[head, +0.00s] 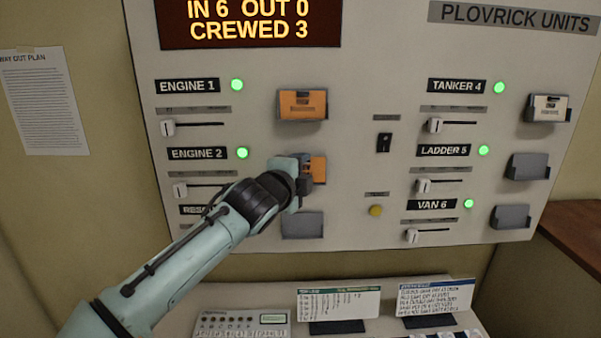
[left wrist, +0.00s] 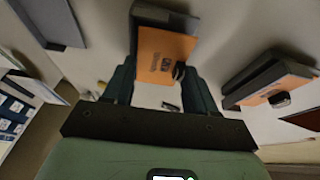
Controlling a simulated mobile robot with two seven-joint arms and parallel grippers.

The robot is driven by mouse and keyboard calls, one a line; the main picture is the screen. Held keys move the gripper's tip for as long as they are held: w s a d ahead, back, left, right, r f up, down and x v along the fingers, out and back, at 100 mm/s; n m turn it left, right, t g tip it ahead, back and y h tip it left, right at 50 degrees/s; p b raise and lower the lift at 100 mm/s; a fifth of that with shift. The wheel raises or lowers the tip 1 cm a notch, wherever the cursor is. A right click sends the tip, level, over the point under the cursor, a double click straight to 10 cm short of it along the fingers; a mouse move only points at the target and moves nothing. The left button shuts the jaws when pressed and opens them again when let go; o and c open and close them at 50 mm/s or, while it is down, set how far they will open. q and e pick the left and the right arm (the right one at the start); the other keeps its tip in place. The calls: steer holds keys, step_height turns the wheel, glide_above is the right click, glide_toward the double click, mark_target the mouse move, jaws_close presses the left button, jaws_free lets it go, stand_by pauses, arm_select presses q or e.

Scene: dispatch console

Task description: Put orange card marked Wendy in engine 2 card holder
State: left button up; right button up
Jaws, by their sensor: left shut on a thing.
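An orange card (head: 319,168) is at the engine 2 card holder, half hidden behind my left gripper (head: 304,178). In the left wrist view the same card (left wrist: 162,54) stands between the two fingers, with the grey holder (left wrist: 178,17) at its far end. My left gripper is shut on the card. The card's marking is too small to read. I cannot tell how deep the card sits in the holder, as the gripper hides most of it in the head view. My right gripper is not in view.
The engine 1 holder (head: 302,117) above has another orange card (head: 302,97). The holder below (head: 302,225) is empty. Tanker 4 holds a pale card (head: 548,107); the ladder 5 holder (head: 527,167) and van 6 holder (head: 510,218) are empty. A desk with sheets (head: 338,304) lies below.

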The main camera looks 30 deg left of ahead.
arm_select(q)
steer(key=shift+w+a+f, duration=0.1)
steer(key=shift+a, duration=0.15)
steer(key=o, duration=1.2)
steer(key=shift+f, duration=0.1)
steer(key=shift+w+f, duration=0.1)
steer(key=shift+f, duration=0.25)
steer(key=b+v, duration=0.1)
steer(key=v, duration=0.8)
steer(key=r+b+v, duration=0.1)
steer(key=v, duration=0.4)
steer(key=shift+w+d+r+b, duration=0.1)
steer(key=shift+d+r+b, duration=0.05)
steer(key=shift+d+b, duration=0.15)
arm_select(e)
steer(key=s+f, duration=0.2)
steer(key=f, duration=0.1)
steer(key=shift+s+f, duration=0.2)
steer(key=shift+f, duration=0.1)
